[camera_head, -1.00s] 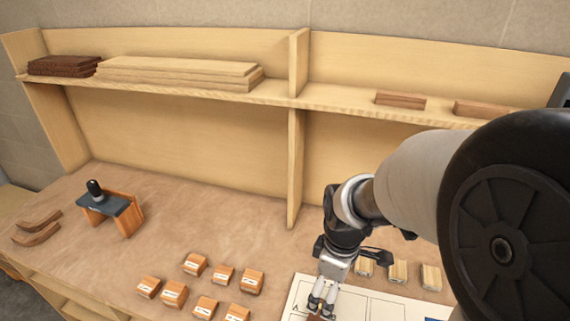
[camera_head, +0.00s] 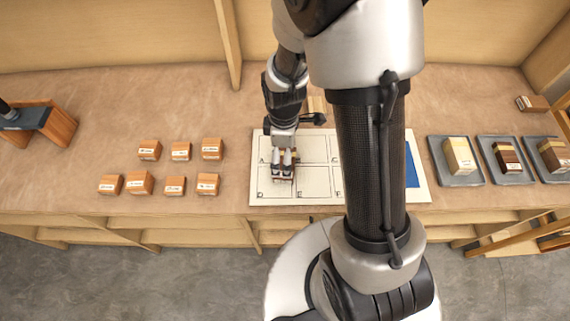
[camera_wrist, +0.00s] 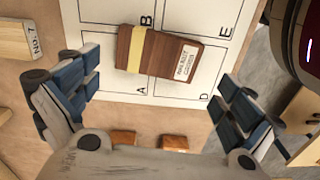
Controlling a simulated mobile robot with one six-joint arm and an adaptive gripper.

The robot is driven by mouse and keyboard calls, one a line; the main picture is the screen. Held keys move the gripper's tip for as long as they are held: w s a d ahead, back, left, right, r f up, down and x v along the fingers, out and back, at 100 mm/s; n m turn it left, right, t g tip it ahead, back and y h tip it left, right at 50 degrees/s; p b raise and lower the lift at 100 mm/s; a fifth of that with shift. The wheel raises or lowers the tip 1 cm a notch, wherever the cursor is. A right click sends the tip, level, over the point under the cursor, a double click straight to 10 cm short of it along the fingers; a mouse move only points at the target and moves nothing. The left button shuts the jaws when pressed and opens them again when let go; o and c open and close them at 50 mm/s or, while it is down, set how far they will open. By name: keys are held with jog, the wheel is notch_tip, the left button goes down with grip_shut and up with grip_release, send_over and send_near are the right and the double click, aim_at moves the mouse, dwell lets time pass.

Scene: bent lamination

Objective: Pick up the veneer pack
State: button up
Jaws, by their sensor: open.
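A veneer pack (camera_wrist: 164,53), brown with a pale yellow band and a white label, lies on the lettered white board (camera_wrist: 210,92) near the A and B cells in the wrist view. My gripper (camera_wrist: 160,105) is open, its blue-padded fingers apart on either side of the pack, with visible gaps and no contact. In the head view my gripper (camera_head: 284,168) points down over the left part of the board (camera_head: 318,180). There the pack is mostly hidden by the fingers.
Several small labelled wooden blocks (camera_head: 139,183) stand left of the board. Three grey trays (camera_head: 455,180) with layered packs stand to the right. A block marked No. 7 (camera_wrist: 27,42) lies beside the board. A dark-topped wooden stand (camera_head: 38,124) is at far left.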

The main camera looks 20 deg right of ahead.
notch_tip(320, 180, down, 5)
jog(key=shift+w+d+f+b, duration=0.1)
jog(key=shift+d+f+b, duration=0.05)
jog(key=shift+b, duration=0.75)
jog(key=shift+c, duration=0.6)
jog(key=c, duration=0.7)
